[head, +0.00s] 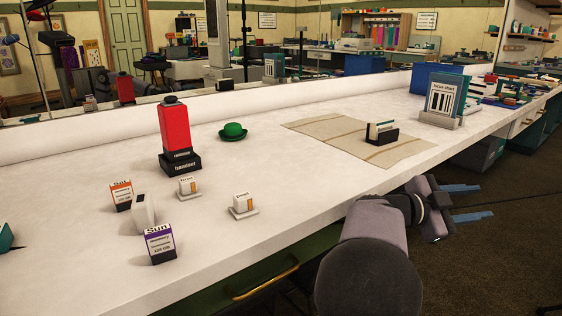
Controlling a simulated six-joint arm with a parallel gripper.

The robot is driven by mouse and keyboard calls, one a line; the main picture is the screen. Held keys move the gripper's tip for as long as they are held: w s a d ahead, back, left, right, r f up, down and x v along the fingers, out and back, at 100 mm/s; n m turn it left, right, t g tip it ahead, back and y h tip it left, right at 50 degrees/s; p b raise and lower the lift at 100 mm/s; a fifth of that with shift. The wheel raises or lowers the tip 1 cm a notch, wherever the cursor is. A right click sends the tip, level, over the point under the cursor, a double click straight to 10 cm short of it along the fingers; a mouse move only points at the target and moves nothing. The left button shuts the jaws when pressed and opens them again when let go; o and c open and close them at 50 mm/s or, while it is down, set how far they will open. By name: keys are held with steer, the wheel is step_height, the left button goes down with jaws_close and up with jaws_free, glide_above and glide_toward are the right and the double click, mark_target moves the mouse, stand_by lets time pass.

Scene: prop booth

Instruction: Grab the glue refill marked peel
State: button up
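A small white block (243,203) stands on a thin white base on the table, left of centre near the front edge. Its tiny top lettering appears to read "peel", and an orange mark is on its front. A similar white block (188,187) stands behind it to the left; its lettering seems to read "firm". My gripper (474,202) is at the right, past the table's front edge and over the floor, far from both blocks. Its two blue fingers are spread apart with nothing between them.
A red object on a black "handset" base (180,163), a green hat (233,132), labelled boxes (160,245) (121,197) and a white piece (143,214) surround the blocks. A tan mat (330,127) bears a black holder (381,134). A "focus chart" stand (443,98) is farther right.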

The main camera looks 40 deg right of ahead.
steer(key=w+a+r+g+y+p, duration=0.1)
steer(key=w+a+r+p, duration=0.15)
steer(key=r+p, duration=1)
steer(key=w+a+r+g+y+p, duration=0.1)
steer(key=w+a+r+y+p, duration=0.15)
steer(key=r+p, duration=1)
steer(key=w+a+r+g+y+p, duration=0.1)
steer(key=w+a+r+p, duration=0.15)
steer(key=r+p, duration=1)
steer(key=w+a+f+n+t+h+p, duration=0.1)
steer(key=w+a+f+n+t+p, duration=0.1)
steer(key=w+a+f, duration=0.7)
steer(key=n+t+h+b, duration=0.1)
steer(key=n+t+b, duration=0.4)
steer(key=n+t, duration=0.3)
glide_toward(237, 197)
steer(key=d+f, duration=0.1)
steer(key=d+f+g, duration=0.1)
steer(key=d, duration=0.1)
steer(key=shift+d+n, duration=0.2)
steer(key=shift+n, duration=0.1)
steer(key=shift+p+x, duration=0.75)
steer(key=shift+x, duration=2.95)
steer(key=shift+w+d+r, duration=0.1)
steer(key=shift+w+r, duration=0.05)
steer(key=shift+r, duration=0.05)
